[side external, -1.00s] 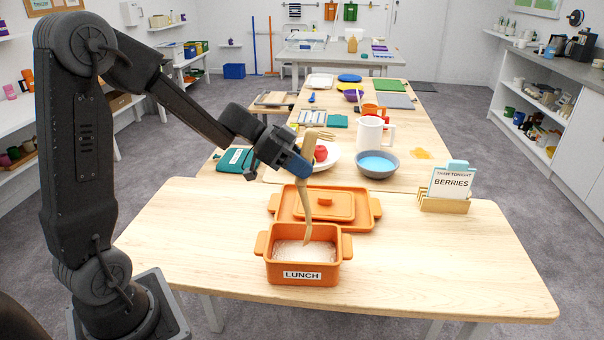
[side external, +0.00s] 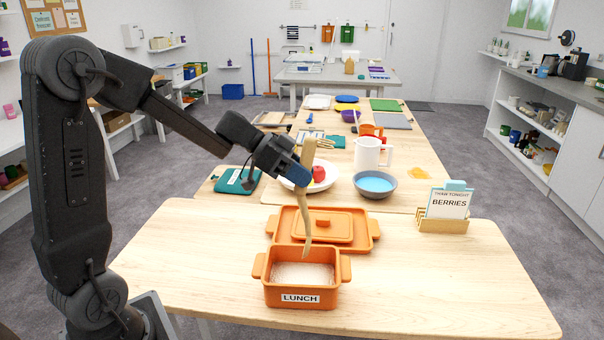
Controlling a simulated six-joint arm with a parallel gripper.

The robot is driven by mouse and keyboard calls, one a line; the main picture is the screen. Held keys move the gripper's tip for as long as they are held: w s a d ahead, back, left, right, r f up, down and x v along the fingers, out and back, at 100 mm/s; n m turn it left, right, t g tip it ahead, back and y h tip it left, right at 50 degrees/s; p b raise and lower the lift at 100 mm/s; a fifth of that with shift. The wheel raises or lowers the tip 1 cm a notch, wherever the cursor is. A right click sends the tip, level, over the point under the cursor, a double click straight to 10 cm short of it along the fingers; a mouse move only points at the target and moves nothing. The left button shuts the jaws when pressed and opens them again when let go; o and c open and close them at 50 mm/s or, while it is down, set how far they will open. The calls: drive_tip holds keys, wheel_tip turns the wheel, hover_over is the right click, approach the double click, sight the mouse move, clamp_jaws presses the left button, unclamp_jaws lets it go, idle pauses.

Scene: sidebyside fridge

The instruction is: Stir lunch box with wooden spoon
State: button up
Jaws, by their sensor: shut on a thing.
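The lunch box (side external: 301,294) is an orange rectangular dish with two side handles and a LUNCH label. It stands uncovered on the near table and holds a pale, grainy content. My gripper (side external: 306,172) is shut on the wooden spoon (side external: 306,215), above and behind the box. The orange lid (side external: 323,228) lies flat on the table just behind the box.
A card holder (side external: 443,225) reading BERRIES stands at the right.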

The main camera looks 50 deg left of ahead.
sight(303, 152)
drive_tip(key=shift+r, duration=0.1)
drive_tip(key=shift+r, duration=2.45)
